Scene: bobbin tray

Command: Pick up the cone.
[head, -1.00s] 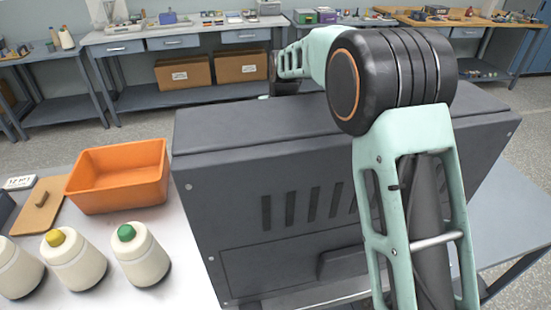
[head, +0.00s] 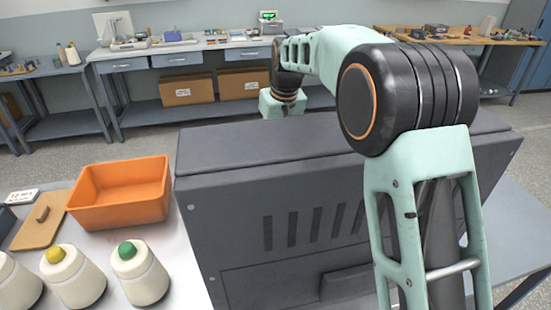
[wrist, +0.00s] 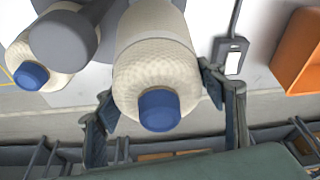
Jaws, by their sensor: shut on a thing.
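A cream textured cone (wrist: 155,70) with a blue tip (wrist: 158,110) fills the middle of the wrist view. My gripper (wrist: 165,108) has one finger on each side of this cone and is shut on it. Whether the cone touches the surface below I cannot tell. A second cream cone (wrist: 42,62) with a blue tip is at the upper left of the wrist view, partly covered by a grey round thing (wrist: 62,40). In the head view the dark grey cabinet hides my gripper and the held cone.
In the head view, cones with a yellow tip (head: 73,276) and a green tip (head: 140,274) stand at left, near an orange bin (head: 160,204) and a wooden board (head: 32,235). The dark cabinet (head: 240,245) fills the middle. A dark-framed tag (wrist: 232,58) shows in the wrist view.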

